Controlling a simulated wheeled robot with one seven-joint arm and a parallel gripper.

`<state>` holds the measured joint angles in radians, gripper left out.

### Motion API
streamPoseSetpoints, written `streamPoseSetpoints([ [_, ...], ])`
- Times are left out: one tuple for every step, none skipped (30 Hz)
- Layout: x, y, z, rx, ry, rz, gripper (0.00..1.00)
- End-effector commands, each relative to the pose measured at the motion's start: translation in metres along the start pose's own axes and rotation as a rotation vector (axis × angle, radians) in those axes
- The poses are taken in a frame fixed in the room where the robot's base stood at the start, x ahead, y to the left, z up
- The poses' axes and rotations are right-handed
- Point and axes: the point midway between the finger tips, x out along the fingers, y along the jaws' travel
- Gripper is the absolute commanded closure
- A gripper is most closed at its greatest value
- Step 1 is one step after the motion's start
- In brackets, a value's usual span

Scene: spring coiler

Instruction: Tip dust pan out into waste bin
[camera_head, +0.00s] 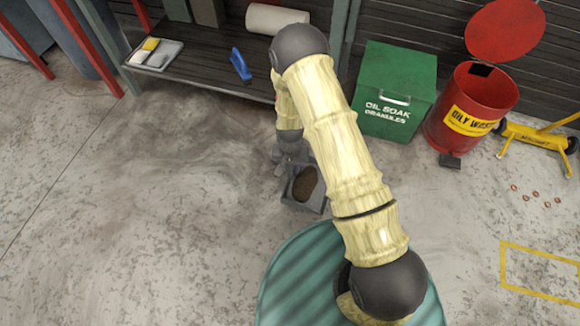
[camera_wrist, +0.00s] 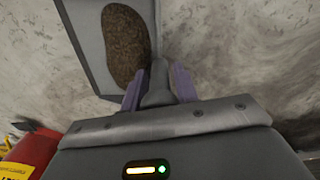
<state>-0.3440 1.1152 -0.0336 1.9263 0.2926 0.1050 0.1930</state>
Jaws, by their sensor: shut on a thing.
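The dust pan (camera_head: 317,203) is grey and holds a brown heap (camera_head: 306,183). It is near the picture's middle in the head view. My gripper (camera_head: 285,158) is shut on its handle. In the wrist view, the purple fingers of my gripper (camera_wrist: 158,86) close on both sides of the grey handle (camera_wrist: 156,82); the pan (camera_wrist: 90,25) and heap (camera_wrist: 126,45) extend past them, partly cut off. The red oily waste bin (camera_head: 463,105) stands at the right in the head view, its round lid (camera_head: 505,29) raised. The pan is well left of the bin.
A green oil soak granules box (camera_head: 396,92) stands just left of the bin. A yellow wheeled frame (camera_head: 535,135) is right of it. Several small copper-coloured bits (camera_head: 535,194) lie on the floor. A shelf (camera_head: 205,65) bears a blue object (camera_head: 241,64) and a tray. The floor at left is clear.

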Motion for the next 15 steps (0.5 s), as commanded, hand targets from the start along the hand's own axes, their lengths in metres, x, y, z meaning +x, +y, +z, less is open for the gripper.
streamPoseSetpoints([
  [-0.0003,-0.0001,-0.0003,0.000,0.001,0.000,1.00],
  [-0.0003,-0.0001,-0.0003,0.000,0.001,0.000,1.00],
  [-0.0003,-0.0001,-0.0003,0.000,0.001,0.000,1.00],
  [-0.0003,-0.0001,-0.0003,0.000,0.001,0.000,1.00],
  [-0.0003,-0.0001,-0.0004,0.000,0.001,0.000,1.00],
  [-0.0003,-0.0001,-0.0004,0.000,0.001,0.000,1.00],
  [-0.0003,-0.0001,-0.0004,0.000,0.001,0.000,1.00],
  [-0.0003,-0.0001,-0.0004,0.000,0.001,0.000,1.00],
  [-0.0003,-0.0001,-0.0004,0.000,0.001,0.000,1.00],
  [-0.0005,-0.0001,-0.0004,0.000,0.001,0.001,1.00],
  [-0.0008,-0.0003,-0.0003,-0.001,0.000,0.002,1.00],
  [-0.0014,-0.0005,-0.0002,-0.001,0.000,0.006,1.00],
  [-0.0019,-0.0006,-0.0001,-0.002,-0.001,0.010,1.00],
  [-0.0025,-0.0005,-0.0001,-0.002,-0.002,0.016,1.00],
  [-0.0032,-0.0003,0.0001,-0.003,-0.004,0.025,1.00],
])
